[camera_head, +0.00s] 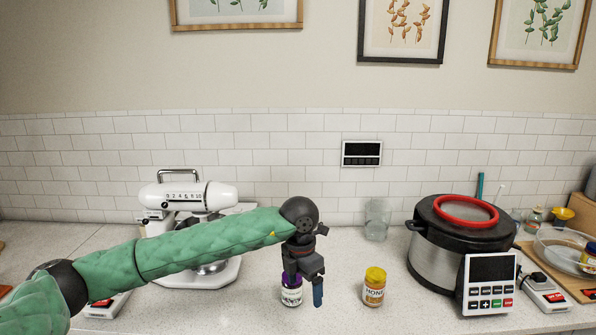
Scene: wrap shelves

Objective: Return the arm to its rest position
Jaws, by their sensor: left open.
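My left arm, in a green quilted sleeve, reaches in from the left across the counter in the head view. Its gripper (305,290) points down over the counter and is open, with one blue fingertip showing clearly. A small jar with a purple lid and pale label (291,292) stands upright right behind or beside the gripper; the gripper hides part of its top. I cannot tell whether they touch. My right gripper is not in view.
A honey jar with a yellow lid (374,287) stands right of the gripper. A white stand mixer (188,196) is behind my arm. A clear glass (377,220) stands near the wall. A large cooker (435,256) fills the right. The front middle counter is clear.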

